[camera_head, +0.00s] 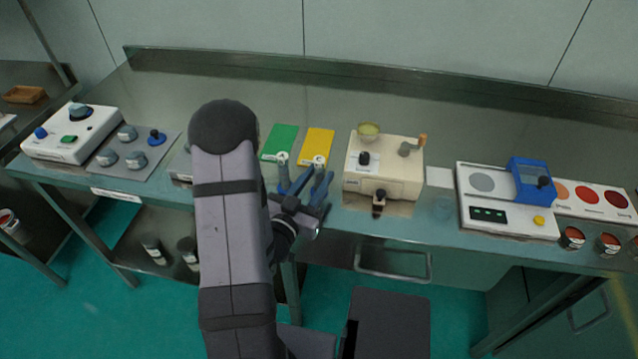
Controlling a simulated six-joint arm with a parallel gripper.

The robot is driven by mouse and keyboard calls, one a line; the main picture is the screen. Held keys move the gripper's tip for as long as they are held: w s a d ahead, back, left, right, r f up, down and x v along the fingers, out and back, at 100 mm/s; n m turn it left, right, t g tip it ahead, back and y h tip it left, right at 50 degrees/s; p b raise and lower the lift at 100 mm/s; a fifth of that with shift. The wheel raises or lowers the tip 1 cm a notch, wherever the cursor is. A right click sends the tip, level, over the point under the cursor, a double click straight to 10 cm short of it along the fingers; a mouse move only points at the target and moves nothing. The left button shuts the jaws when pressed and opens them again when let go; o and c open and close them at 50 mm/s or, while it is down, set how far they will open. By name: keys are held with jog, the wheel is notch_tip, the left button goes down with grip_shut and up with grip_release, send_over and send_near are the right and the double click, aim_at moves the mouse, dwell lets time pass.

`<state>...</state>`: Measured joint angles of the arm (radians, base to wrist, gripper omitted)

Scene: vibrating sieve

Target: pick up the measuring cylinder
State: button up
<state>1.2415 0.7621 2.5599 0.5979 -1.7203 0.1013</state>
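My gripper (302,172) is over the front middle of the bench. Its two blue fingers point toward the back and stand apart, with nothing clearly seen between them. Two small grey upright pieces show at the finger ends, one by the green card and one by the yellow card; I cannot tell what they are. No measuring cylinder can be made out for certain.
The metal bench (450,130) is clear along the back. The green card (280,139) and yellow card (319,142) lie beyond my gripper. The cream machine (397,172) stands close to its right. A balance (483,208) with a blue box (528,181) is further right. A white control box (75,133) is far left.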

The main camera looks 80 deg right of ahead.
jog(key=x, duration=0.3)
jog(key=shift+s+d+r, duration=0.1)
jog(key=shift+s+d, duration=0.05)
jog(key=shift+d, duration=0.15)
jog(key=shift+s+d+p, duration=0.1)
jog(key=shift+d+p, duration=0.2)
jog(key=shift+d, duration=0.35)
grip_shut()
notch_tip(320, 180, up, 10)
dwell(0.4)
